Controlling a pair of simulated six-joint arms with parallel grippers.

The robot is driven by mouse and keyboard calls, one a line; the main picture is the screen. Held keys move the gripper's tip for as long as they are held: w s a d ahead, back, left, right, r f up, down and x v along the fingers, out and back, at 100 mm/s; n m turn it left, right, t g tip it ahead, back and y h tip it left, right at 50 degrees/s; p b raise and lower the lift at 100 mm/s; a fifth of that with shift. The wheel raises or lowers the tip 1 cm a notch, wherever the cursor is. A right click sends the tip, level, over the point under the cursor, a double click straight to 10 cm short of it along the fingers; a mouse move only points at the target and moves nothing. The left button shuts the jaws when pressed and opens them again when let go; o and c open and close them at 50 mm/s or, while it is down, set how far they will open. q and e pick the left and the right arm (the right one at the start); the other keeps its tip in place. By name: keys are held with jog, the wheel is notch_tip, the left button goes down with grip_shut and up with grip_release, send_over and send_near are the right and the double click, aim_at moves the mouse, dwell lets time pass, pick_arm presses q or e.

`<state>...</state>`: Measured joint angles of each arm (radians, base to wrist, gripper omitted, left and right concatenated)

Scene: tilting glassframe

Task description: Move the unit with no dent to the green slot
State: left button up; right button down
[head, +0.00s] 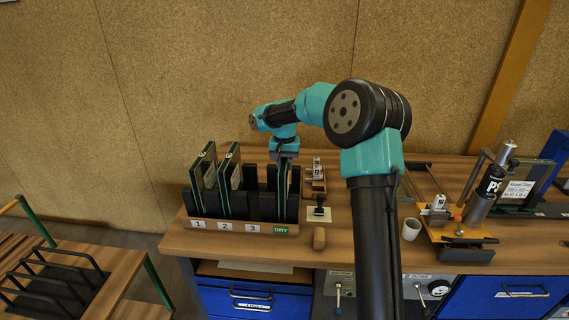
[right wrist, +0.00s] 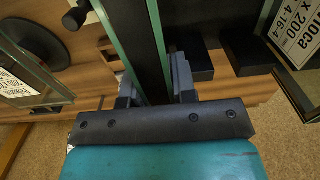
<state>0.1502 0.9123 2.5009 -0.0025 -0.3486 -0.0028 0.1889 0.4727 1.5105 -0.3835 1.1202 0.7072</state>
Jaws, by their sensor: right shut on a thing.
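A black rack stands on the bench with slots labelled 1 (head: 198,223), 2 (head: 224,226), 3 (head: 252,228) and a green DRY label (head: 280,230). One glass unit (head: 204,180) stands in slot 1 and another (head: 229,182) in slot 2. Slot 3 looks empty. My right gripper (head: 284,158) is above the DRY slot, shut on a third unit (head: 283,182) that stands upright there. In the right wrist view the fingers (right wrist: 156,88) grip this unit's green glass edges and dark spacer (right wrist: 147,45). Whether it is fully seated is hidden. No dent can be made out. My left gripper is not in view.
A small stamp-like tool (head: 319,209) and a wooden handle (head: 319,238) lie right of the rack. A white cup (head: 411,229) and a clamp station (head: 470,225) stand farther right. A side table with a black rack (head: 55,280) is at lower left.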

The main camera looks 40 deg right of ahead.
jog(key=c, duration=0.8)
grip_release()
jog(key=shift+f, duration=0.15)
jog(key=shift+c, duration=0.2)
notch_tip(320, 180, up, 18)
jog(key=shift+f, duration=0.25)
jog(key=shift+a+f, duration=0.1)
